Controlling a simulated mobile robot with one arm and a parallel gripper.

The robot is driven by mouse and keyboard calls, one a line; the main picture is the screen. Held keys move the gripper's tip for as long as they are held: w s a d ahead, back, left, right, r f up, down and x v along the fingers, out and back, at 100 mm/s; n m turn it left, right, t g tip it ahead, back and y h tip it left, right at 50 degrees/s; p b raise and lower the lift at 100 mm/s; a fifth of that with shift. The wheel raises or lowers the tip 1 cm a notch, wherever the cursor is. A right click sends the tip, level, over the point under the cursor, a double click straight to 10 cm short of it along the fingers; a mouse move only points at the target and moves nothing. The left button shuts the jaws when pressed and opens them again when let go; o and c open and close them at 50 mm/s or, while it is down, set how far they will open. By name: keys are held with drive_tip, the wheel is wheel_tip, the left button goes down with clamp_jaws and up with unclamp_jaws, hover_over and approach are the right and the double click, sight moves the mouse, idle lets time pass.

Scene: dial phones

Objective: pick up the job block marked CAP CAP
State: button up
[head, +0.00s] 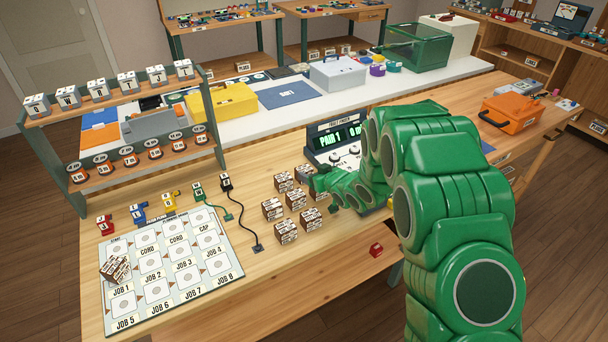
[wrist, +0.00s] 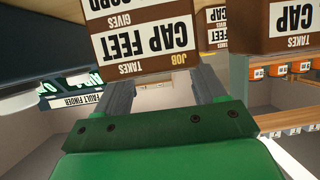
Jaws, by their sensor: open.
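Several brown-and-white job blocks (head: 271,208) stand in a loose group on the wooden bench in the head view. Their words are too small to read there. My gripper (wrist: 162,92) is open, at the right side of this group. The wrist view is upside down. In it a job block marked CAP FEET (wrist: 147,38) is at the fingertips, spanning the gap between the fingers; contact cannot be told. I cannot make out a CAP CAP marking on any block.
A white board (head: 172,262) with job spaces lies at the left, one tilted block (head: 115,269) on it. A fault finder (head: 340,132) stands behind my gripper. A shelf rack (head: 140,140), a black cable (head: 240,215) and a red block (head: 376,250) are nearby.

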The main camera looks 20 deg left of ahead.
sight(305, 169)
drive_tip(key=shift+x, duration=1.8)
drive_tip(key=c, duration=0.8)
drive_tip(key=shift+a, duration=0.1)
drive_tip(key=shift+c, duration=0.2)
drive_tip(key=shift+r, duration=0.1)
